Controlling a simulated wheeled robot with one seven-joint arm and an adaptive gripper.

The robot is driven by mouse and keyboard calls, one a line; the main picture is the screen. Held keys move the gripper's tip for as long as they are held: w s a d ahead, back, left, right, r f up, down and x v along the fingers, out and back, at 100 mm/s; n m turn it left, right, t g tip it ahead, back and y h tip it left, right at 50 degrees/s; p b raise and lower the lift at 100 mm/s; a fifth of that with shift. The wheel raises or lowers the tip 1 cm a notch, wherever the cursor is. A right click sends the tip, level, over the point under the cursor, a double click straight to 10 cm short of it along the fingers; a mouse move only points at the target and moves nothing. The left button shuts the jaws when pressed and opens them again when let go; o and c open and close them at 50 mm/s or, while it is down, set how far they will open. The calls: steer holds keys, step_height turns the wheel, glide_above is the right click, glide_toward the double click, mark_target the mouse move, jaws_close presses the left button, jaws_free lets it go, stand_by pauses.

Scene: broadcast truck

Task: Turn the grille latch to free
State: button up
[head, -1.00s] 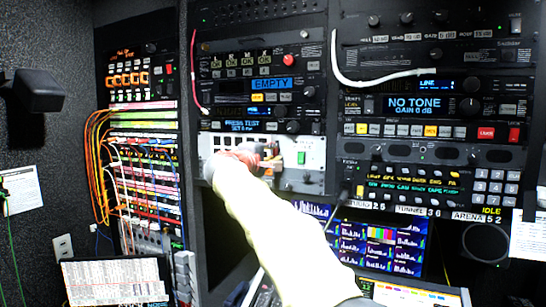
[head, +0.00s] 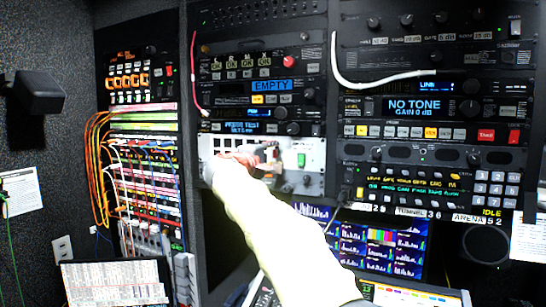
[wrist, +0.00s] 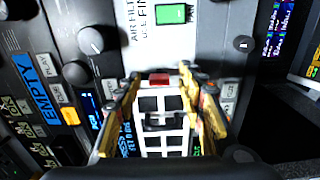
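The white air-filter grille (wrist: 148,103) with its square dark openings lies between my fingers in the wrist view. A dark bar (wrist: 165,121) crosses the grille there; it may be the latch, but its shape is blurred. A small red piece (wrist: 159,79) sits at the grille's edge. My gripper (wrist: 163,108) is open, its yellow-edged fingers on either side of the grille openings. I cannot tell whether they touch anything. In the head view my gripper (head: 252,160) is at the pale grille panel (head: 215,143), and my arm hides part of it.
Larger knobs (wrist: 91,41) and the EMPTY display unit (head: 272,86) are close by. A white cable (head: 375,80) hangs at right; monitors (head: 375,245) sit below.

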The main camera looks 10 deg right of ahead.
steer(key=v, duration=1.1)
steer(key=shift+s+a, duration=0.2)
steer(key=shift+s, duration=0.15)
steer(key=shift+a, duration=0.1)
steer(key=s+f+m+g+y, duration=0.1)
steer(key=s+f+g+y, duration=0.2)
steer(key=f, duration=0.9)
steer(key=s+f+g+y, duration=0.2)
steer(key=s+f, duration=0.3)
steer(key=f, duration=0.7)
steer(key=s+d+f+m+g+y, duration=0.1)
steer(key=s+f, duration=0.4)
steer(key=s, duration=0.7)
steer(key=s+d+f+m+g+y, duration=0.1)
steer(key=s+d+f+m, duration=0.3)
steer(key=s, duration=0.8)
steer(key=s+d+f+m+g+y, duration=0.2)
steer(key=s+f, duration=0.5)
steer(key=s, duration=0.5)
steer(key=m+y, duration=0.1)
steer(key=m, duration=0.1)
steer(key=shift+d+f+m+y, duration=0.2)
steer(key=shift+f+m+y, duration=0.1)
steer(key=shift+f, duration=0.1)
